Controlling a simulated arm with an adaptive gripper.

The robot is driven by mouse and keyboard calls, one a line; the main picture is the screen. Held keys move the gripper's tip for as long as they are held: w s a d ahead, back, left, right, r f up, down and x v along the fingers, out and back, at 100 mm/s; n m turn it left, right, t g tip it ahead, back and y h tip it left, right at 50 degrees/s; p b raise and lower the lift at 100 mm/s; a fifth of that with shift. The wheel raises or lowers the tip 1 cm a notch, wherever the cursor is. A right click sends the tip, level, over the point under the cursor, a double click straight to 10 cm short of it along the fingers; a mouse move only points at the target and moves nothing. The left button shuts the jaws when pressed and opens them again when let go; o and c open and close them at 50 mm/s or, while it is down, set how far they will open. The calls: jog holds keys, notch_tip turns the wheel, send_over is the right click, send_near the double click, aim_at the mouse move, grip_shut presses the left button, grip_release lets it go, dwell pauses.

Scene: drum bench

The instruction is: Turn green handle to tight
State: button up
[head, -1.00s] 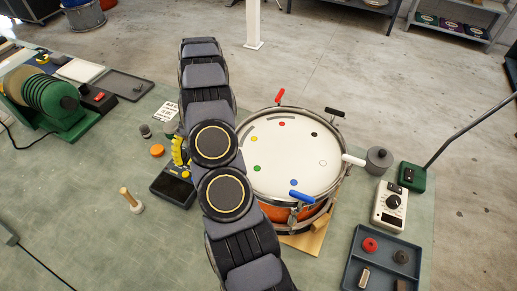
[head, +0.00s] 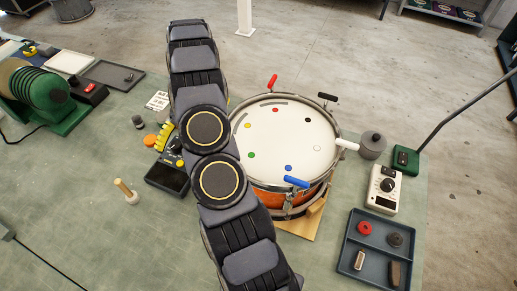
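The drum (head: 290,134) stands right of my arm with its white head facing up. Coloured dots mark the head near the rim, among them a green dot (head: 251,155) at the lower left, close to my arm. A red handle (head: 272,81), black handle (head: 328,97), white handle (head: 347,144) and blue handle (head: 296,182) show around the rim. The green handle is not visible; my arm covers the drum's left edge beside the green dot. My gripper is not visible in the head view, so its state and contact cannot be seen.
The drum rests on a wooden board (head: 301,228). To its right are a grey pot (head: 372,146), a white meter (head: 384,188) and a tray (head: 352,262) of small parts. A wooden peg (head: 126,191) stands on the left. The bench (head: 75,205) around it is mostly clear.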

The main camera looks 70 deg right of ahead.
jog(key=s+r+n+h, duration=0.2)
jog(key=s+r+n, duration=0.3)
jog(key=n, duration=0.2)
jog(key=s+a+r+n+t+h, duration=0.1)
jog(key=s+r+n+h, duration=0.2)
jog(key=s+r+n, duration=0.2)
jog(key=s+r+n+h, duration=0.3)
jog(key=s+r+n, duration=0.2)
jog(key=n, duration=0.5)
jog(key=shift+s+a+r+t, duration=0.15)
jog(key=shift+r+t, duration=0.15)
jog(key=shift+r, duration=0.05)
jog(key=shift+s+a+r+n+h, duration=0.15)
jog(key=shift+n+h, duration=0.05)
jog(key=shift+n, duration=0.25)
jog(key=shift+s+a+r+n+h, duration=0.1)
jog(key=shift+s+n+h, duration=0.1)
jog(key=shift+n, duration=0.25)
jog(key=shift+f, duration=0.2)
notch_tip(320, 180, down, 7)
jog(key=shift+f, duration=0.2)
jog(key=shift+w, duration=0.1)
jog(key=shift+c, duration=0.2)
jog(key=c, duration=1.1)
